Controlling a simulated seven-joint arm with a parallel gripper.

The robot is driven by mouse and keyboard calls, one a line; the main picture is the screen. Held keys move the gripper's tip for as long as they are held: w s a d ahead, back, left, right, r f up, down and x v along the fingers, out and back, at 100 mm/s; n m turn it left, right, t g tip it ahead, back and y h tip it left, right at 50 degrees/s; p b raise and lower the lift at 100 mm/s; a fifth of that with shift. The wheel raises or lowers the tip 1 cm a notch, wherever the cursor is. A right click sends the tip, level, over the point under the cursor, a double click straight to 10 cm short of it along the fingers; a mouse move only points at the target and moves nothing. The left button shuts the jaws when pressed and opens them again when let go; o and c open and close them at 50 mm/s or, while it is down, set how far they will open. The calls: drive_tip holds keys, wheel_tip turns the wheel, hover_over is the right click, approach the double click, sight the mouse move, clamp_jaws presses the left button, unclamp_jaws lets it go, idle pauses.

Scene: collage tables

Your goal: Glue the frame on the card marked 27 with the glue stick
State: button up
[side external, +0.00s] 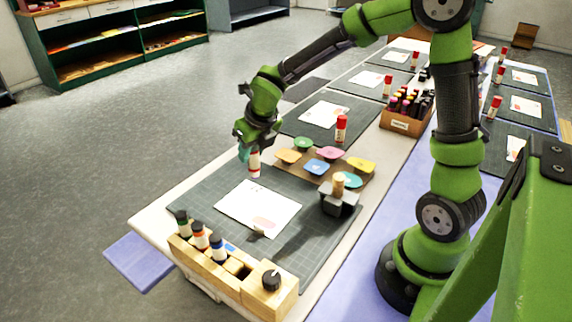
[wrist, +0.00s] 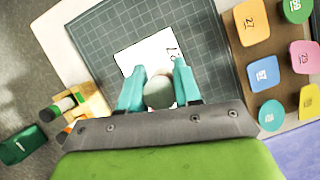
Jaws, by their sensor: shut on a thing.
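My gripper (wrist: 159,88) is shut on the glue stick (side external: 254,162), a white cylinder with red on it, held upright above the far left part of the white sheet (side external: 250,205). In the wrist view the round end of the glue stick (wrist: 159,93) sits between the teal fingers and hides part of the sheet (wrist: 140,54). The sheet lies on the dark grid mat (side external: 205,210) and has a faint pinkish oval and small print. An orange piece (wrist: 251,22), seemingly marked 27, lies on the brown board; it also shows in the side view (side external: 288,156).
Green, pink, blue, yellow and teal pieces share the board (side external: 322,173). A wooden rack (side external: 225,270) with bottles stands at the front edge. Another red-capped stick (side external: 341,129) stands behind the board.

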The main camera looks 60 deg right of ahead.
sight(253, 173)
drive_tip(key=shift+f, duration=2.9)
drive_tip(key=shift+f, duration=0.6)
drive_tip(key=shift+a, duration=0.1)
drive_tip(key=shift+s+a, duration=0.1)
drive_tip(key=shift+a, duration=1.75)
drive_tip(key=shift+a+r, duration=0.1)
drive_tip(key=shift+a, duration=1.25)
drive_tip(key=shift+w+d, duration=0.2)
drive_tip(key=shift+w, duration=0.95)
drive_tip(key=shift+s+d, duration=0.1)
drive_tip(key=shift+d, duration=3.05)
drive_tip(key=shift+w+a, duration=0.1)
drive_tip(key=shift+w, duration=1.05)
drive_tip(key=shift+s+a, duration=0.1)
drive_tip(key=shift+a, duration=1.65)
